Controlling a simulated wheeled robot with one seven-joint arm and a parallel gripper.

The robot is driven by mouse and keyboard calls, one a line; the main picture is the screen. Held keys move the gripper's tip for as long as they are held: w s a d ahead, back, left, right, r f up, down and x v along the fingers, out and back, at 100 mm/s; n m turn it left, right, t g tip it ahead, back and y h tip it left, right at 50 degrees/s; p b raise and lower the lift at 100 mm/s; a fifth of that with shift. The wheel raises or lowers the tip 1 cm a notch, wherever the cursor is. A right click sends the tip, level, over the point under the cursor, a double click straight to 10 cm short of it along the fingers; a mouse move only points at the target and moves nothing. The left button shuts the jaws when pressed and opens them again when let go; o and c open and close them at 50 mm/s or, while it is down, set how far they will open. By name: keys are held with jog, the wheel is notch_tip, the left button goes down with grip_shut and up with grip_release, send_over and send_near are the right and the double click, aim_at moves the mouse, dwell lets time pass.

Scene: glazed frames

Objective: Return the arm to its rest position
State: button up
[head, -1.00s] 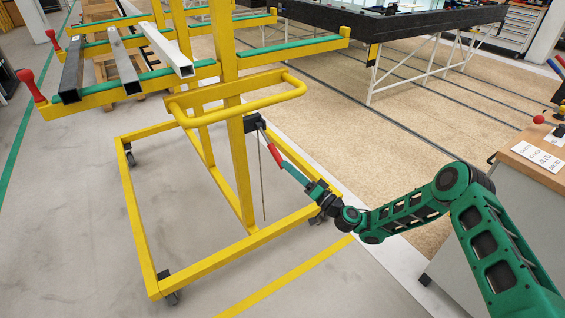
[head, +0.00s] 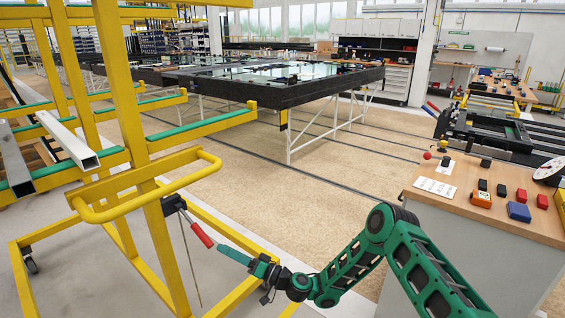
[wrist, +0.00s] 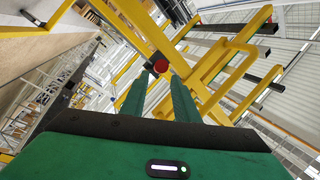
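My gripper (head: 222,248) is at the end of my green arm, low beside the yellow wheeled rack (head: 150,210). In the wrist view its two green fingers (wrist: 160,82) stand apart with a clear gap and nothing held between them. A red-handled lever (head: 202,235) slants down from a black box (head: 173,204) on the rack's post. The round red end of this handle (wrist: 160,66) shows just beyond the fingertips in the wrist view. I cannot tell whether the fingers touch it. My arm is stretched out forward and low, to the left.
The rack's yellow push bar (head: 150,190) is above and left of my gripper. Metal profiles (head: 70,140) lie on its arms. A wooden-topped cabinet (head: 485,205) stands close on the right. A black-edged glass table (head: 270,92) is behind. Open tan floor (head: 345,170) lies between.

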jog(key=s+d+r+g+h, duration=0.1)
jog(key=s+d+r+h, duration=0.3)
jog(key=d, duration=1.1)
jog(key=s+d+r+g+h, duration=0.2)
jog(key=d+r+h, duration=0.4)
jog(key=d, duration=0.9)
jog(key=s+d+r+g+h, duration=0.1)
jog(key=s+d+r+h, duration=0.4)
jog(key=d, duration=1)
jog(key=s+d+r+m+h, duration=0.1)
jog(key=s+d+r+m, duration=0.1)
jog(key=s+d, duration=0.4)
jog(key=s+d+r+m+g+h, duration=0.1)
jog(key=s+d+m, duration=0.4)
jog(key=s, duration=0.7)
jog(key=s+d+r+m+g+h, duration=0.1)
jog(key=s+d+r+m+h, duration=0.1)
jog(key=s+d+r+m, duration=0.2)
jog(key=s+d, duration=0.3)
jog(key=s, duration=0.3)
jog(key=shift+h, duration=0.3)
jog(key=shift+s+d+r, duration=0.1)
